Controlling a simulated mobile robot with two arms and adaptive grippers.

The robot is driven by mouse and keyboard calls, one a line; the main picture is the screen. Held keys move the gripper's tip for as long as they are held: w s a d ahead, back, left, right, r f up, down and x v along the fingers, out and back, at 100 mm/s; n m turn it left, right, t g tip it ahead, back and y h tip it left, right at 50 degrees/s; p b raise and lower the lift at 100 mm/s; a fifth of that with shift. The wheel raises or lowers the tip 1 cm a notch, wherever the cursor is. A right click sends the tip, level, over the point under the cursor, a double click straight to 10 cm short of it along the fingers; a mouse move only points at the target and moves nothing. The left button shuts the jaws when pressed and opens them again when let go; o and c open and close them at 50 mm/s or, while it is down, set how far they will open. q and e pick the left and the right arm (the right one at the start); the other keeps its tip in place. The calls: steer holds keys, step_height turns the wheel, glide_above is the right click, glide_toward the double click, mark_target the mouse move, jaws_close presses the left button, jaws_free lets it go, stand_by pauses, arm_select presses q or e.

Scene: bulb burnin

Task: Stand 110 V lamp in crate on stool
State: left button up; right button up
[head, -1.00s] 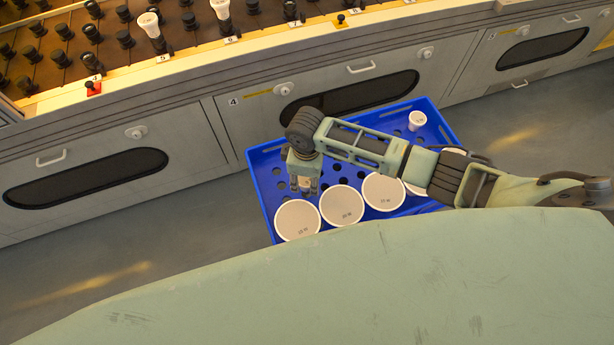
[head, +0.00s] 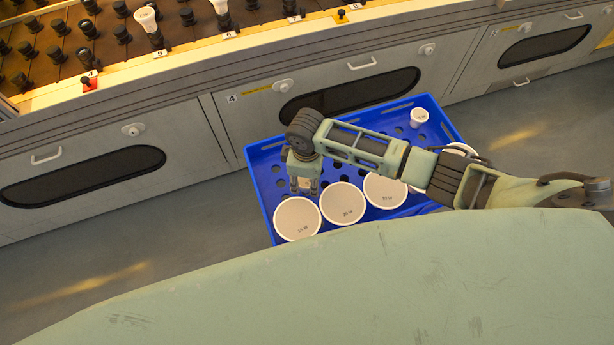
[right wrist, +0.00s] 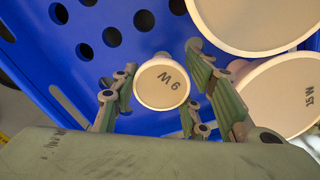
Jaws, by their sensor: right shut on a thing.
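The blue crate (head: 262,178) shows in the head view in front of the bench; any stool under it is hidden. My right gripper (head: 304,186) reaches down into its left part. In the right wrist view the gripper (right wrist: 163,84) is shut on a small lamp (right wrist: 162,84) with a pale round face, marked W and a 6 or 9. The lamp is upright in the crate, face towards the camera; whether it touches the crate floor is unclear. No voltage mark is readable. My left gripper is not in view.
Several large white-faced lamps stand along the crate's near side, including the leftmost (head: 297,219). A small white lamp (head: 419,118) stands at the far right corner. A bench with sockets and lamps lies behind. Crate floor is free beyond the gripper.

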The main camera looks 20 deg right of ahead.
steer(key=shift+f, duration=0.6)
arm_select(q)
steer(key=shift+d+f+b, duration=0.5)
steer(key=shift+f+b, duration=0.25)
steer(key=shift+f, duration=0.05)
arm_select(e)
steer(key=shift+f, duration=0.85)
steer(key=o, duration=1.2)
steer(key=shift+o, duration=0.2)
steer(key=shift+r, duration=0.15)
step_height(320, 180, up, 8)
steer(key=shift+f, duration=0.1)
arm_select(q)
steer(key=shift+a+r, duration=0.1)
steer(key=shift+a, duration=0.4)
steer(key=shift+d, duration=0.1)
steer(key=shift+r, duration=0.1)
